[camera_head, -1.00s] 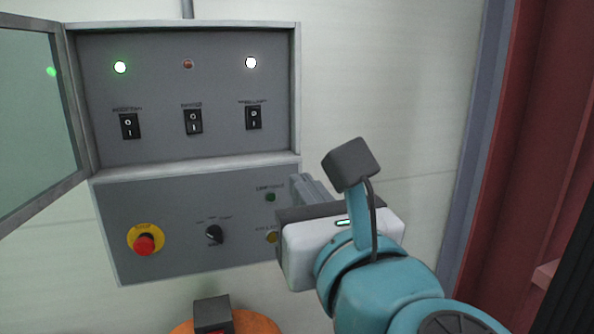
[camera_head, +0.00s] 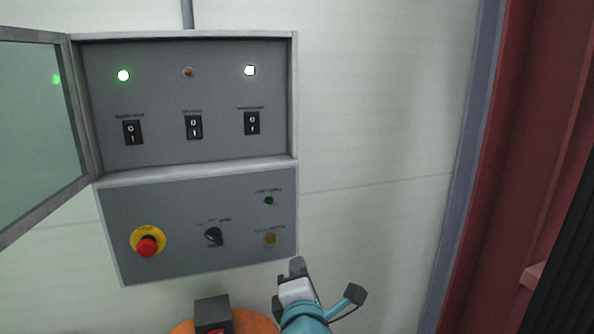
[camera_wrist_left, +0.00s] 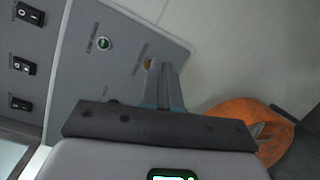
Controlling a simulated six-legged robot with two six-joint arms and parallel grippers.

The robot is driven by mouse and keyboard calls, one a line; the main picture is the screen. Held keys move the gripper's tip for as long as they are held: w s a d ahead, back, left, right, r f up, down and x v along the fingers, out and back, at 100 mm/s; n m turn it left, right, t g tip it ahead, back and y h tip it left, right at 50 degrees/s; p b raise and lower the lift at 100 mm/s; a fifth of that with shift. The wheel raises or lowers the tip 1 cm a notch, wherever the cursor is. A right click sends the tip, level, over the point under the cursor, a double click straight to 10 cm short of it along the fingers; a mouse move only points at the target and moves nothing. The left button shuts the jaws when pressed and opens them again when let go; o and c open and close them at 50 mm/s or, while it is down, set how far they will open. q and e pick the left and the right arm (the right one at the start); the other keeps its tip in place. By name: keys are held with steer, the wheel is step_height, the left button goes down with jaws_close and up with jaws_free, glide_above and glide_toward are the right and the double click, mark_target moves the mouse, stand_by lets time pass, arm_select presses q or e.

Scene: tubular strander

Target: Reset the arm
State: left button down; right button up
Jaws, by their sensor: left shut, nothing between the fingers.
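My left gripper (camera_head: 296,266) is shut and empty. In the head view it is low, just below the lower right corner of the grey control panel (camera_head: 180,262), with a gap to the wall hard to judge. In the left wrist view its closed fingers (camera_wrist_left: 162,78) point toward the panel's lower section (camera_wrist_left: 85,75), their tips overlapping the area near the yellow button (camera_wrist_left: 149,63). The green button (camera_wrist_left: 104,44) shows to their left. The right gripper is not in view.
The panel has an open glass door (camera_head: 35,120) at left, rocker switches (camera_head: 194,127), a lit green lamp (camera_head: 123,75), a lit white lamp (camera_head: 249,70) and a red emergency stop (camera_head: 147,246). A red frame (camera_head: 520,150) stands at right. Bare wall (camera_head: 375,130) lies between.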

arm_select(q)
steer(key=s+a+f+m+g+h, duration=0.1)
steer(key=a+f+m+g, duration=0.2)
steer(key=f, duration=0.6)
steer(key=s+a+f+m+g+h+p, duration=0.1)
steer(key=s+a+f+m+g, duration=0.1)
steer(key=f+m, duration=0.5)
steer(key=s+a+f+m+g+h, duration=0.1)
steer(key=a+f+m+g, duration=0.15)
steer(key=f, duration=0.95)
steer(key=s+a+f+m+g, duration=0.1)
steer(key=s+f+m+g, duration=0.1)
steer(key=s+f, duration=0.3)
steer(key=s+a+f+m+g+h+p, duration=0.1)
steer(key=s+a+f+m+g, duration=0.1)
steer(key=s, duration=1)
steer(key=s+a+f+m+g+h, duration=0.1)
steer(key=s+f+m+g, duration=0.3)
steer(key=s+f, duration=0.4)
steer(key=shift+s+a+g, duration=0.15)
steer(key=shift+a+g, duration=0.25)
steer(key=shift+g, duration=0.45)
